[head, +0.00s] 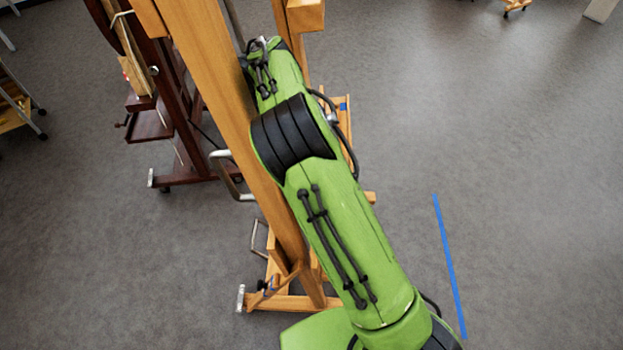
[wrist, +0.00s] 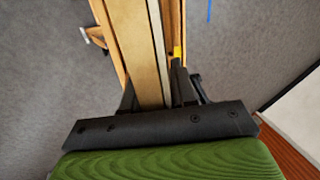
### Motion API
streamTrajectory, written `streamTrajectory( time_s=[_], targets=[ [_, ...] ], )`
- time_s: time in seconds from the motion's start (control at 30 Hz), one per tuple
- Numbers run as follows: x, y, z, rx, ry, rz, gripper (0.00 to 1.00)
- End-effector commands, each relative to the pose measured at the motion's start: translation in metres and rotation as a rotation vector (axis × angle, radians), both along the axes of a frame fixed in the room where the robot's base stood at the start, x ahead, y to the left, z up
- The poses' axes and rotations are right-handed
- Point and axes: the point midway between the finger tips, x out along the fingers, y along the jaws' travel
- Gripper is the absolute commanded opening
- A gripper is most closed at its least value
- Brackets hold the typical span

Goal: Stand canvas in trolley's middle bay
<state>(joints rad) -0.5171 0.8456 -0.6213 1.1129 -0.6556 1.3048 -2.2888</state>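In the wrist view, a long tan strip with a thin pale line along its right side runs between the dark fingers of my gripper (wrist: 154,92). It may be the canvas edge-on or part of the easel; I cannot tell which. The fingers stand apart, one on each side, and contact is not clear. In the head view my green arm reaches up across the wooden easel (head: 215,90) and hides my gripper. No canvas can be made out there. A wheeled wooden frame (head: 12,108), cut by the left edge, may be the trolley; its bays cannot be made out.
A dark red-brown easel (head: 178,110) on casters stands left of the light one. A blue tape line (head: 449,265) lies on the grey floor at right, where there is wide free room. A pale panel (wrist: 300,112) shows at the wrist view's right edge.

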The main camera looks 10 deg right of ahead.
Motion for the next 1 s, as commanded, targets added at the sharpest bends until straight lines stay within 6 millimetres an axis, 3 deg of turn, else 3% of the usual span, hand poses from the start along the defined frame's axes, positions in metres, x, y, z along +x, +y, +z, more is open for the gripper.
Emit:
streamTrajectory(
  time_s=[0.1,0.6,1.0],
  targets=[
    [0.0,0.0,0.0,0.001,0.0,0.001,0.0],
    [0.0,0.001,0.002,0.003,-0.002,0.003,0.0],
    [0.001,0.0,0.049,0.002,-0.004,0.001,0.0]
  ],
)
